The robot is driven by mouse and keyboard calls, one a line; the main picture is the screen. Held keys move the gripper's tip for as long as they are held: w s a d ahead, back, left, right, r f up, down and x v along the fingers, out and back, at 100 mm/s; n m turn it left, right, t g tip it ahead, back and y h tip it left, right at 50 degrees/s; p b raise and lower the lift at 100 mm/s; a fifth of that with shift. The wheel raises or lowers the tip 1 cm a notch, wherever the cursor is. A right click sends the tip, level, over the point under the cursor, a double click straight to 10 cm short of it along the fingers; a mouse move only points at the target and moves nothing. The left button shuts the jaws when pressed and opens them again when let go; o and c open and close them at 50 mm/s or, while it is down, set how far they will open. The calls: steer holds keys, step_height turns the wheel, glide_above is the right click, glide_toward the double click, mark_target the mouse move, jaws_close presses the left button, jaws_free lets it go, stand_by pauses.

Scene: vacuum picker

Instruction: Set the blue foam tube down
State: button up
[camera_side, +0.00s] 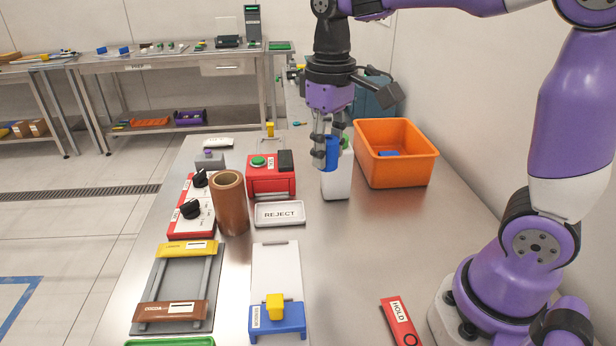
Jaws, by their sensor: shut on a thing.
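The blue foam tube (332,152) is upright between the fingers of my gripper (327,150). The gripper points down and is shut on the tube. A white container (337,184) stands right behind or below the tube and the fingertips. I cannot tell whether the tube's lower end is inside the container, touching it or in front of it. Part of the tube is hidden by the fingers.
An orange bin (398,170) with a blue piece inside stands to the right. A red box with a green button (270,175), a white REJECT tray (280,214) and a brown cylinder (230,204) stand to the left. The table's front right is mostly clear, except a red HOLD block (400,322).

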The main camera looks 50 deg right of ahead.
steer(key=s+a+f+n, duration=0.3)
steer(key=s+a+n, duration=0.5)
steer(key=s+n, duration=0.1)
steer(key=s+a+f+n, duration=0.3)
steer(key=s+a+n, duration=0.5)
steer(key=a+n, duration=0.1)
glide_above(321, 305)
step_height(321, 305, down, 7)
steer(key=shift+s+r, duration=0.1)
steer(key=shift+r, duration=0.05)
steer(key=shift+f, duration=1.95)
steer(key=shift+f, duration=0.15)
steer(key=o, duration=0.9)
steer(key=shift+o, duration=0.2)
